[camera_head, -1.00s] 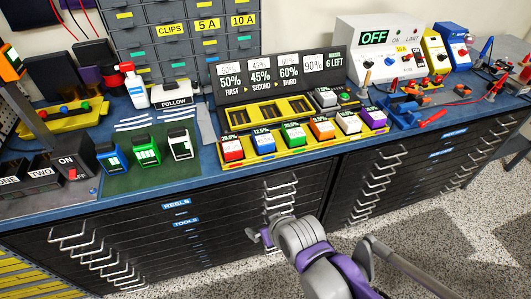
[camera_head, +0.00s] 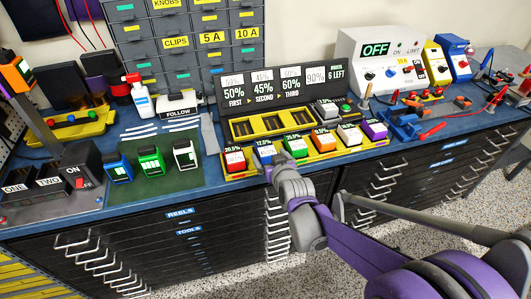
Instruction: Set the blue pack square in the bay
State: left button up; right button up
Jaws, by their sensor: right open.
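The blue pack (camera_head: 265,148) stands in the yellow front rack (camera_head: 350,148), between the red pack (camera_head: 235,159) and the green pack (camera_head: 296,145). My right gripper (camera_head: 273,164) is open, close in front of the blue pack, and hides its lower part. I cannot tell whether it touches the pack. The bay, a yellow holder (camera_head: 236,129) with three dark slots, lies behind the rack and looks empty. My left gripper is not in view.
An orange pack (camera_head: 324,138), a white pack and a purple pack (camera_head: 375,128) fill the rack's right side. A sign (camera_head: 270,90) stands behind the bay. Blue clamps (camera_head: 405,125) lie at right.

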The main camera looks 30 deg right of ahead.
aim_at(265, 149)
jog(key=x, duration=0.5)
jog(key=shift+w+d+r, duration=0.1)
grip_shut()
dwell(0.4)
